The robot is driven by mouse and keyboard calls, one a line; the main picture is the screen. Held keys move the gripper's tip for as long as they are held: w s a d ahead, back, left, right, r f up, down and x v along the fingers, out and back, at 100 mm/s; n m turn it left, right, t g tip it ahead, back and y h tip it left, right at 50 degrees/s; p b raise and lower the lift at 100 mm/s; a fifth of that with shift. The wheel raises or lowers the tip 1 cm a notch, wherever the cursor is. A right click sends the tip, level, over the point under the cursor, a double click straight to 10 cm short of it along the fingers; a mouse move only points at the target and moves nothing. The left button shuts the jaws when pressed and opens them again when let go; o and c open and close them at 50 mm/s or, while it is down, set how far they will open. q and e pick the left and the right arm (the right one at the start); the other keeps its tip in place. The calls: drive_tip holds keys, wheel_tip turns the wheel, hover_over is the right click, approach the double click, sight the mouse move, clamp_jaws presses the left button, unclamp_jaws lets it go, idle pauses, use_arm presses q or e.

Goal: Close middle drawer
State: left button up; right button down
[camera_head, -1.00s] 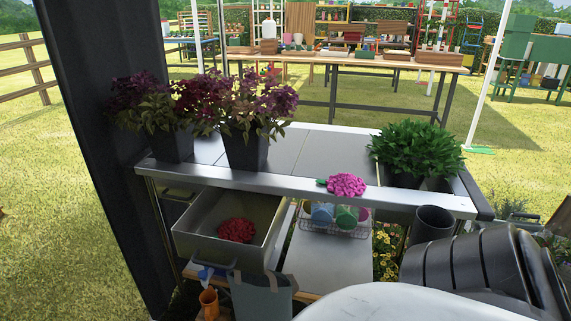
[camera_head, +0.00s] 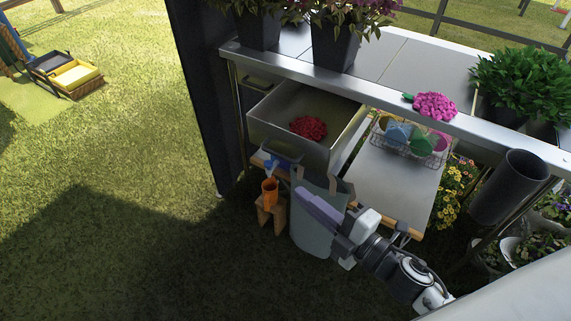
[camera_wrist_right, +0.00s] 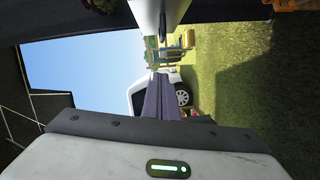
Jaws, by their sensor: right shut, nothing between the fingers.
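The middle drawer (camera_head: 283,143) is a grey metal drawer under the table top, pulled well out, with a red flower head (camera_head: 308,127) lying in it. My right gripper (camera_head: 305,197) is in front of the table, below and to the right of the drawer front, apart from it. Its purple-grey fingers are shut and empty, pointing up and left in front of a grey bag. They also show in the right wrist view (camera_wrist_right: 160,97). My left gripper is not in view.
The metal table (camera_head: 400,97) bears dark potted plants and a pink flower (camera_head: 435,105). A grey bag (camera_head: 318,232) and orange watering can (camera_head: 269,190) are below the drawer. A wire basket (camera_head: 405,145) sits to its right. Grass at left is largely clear.

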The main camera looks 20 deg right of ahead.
drive_tip(key=w+f, duration=0.1)
drive_tip(key=w, duration=1)
drive_tip(key=shift+w+a, duration=0.25)
drive_tip(key=shift+a, duration=0.2)
drive_tip(key=shift+f, duration=0.1)
drive_tip(key=shift+d, duration=0.1)
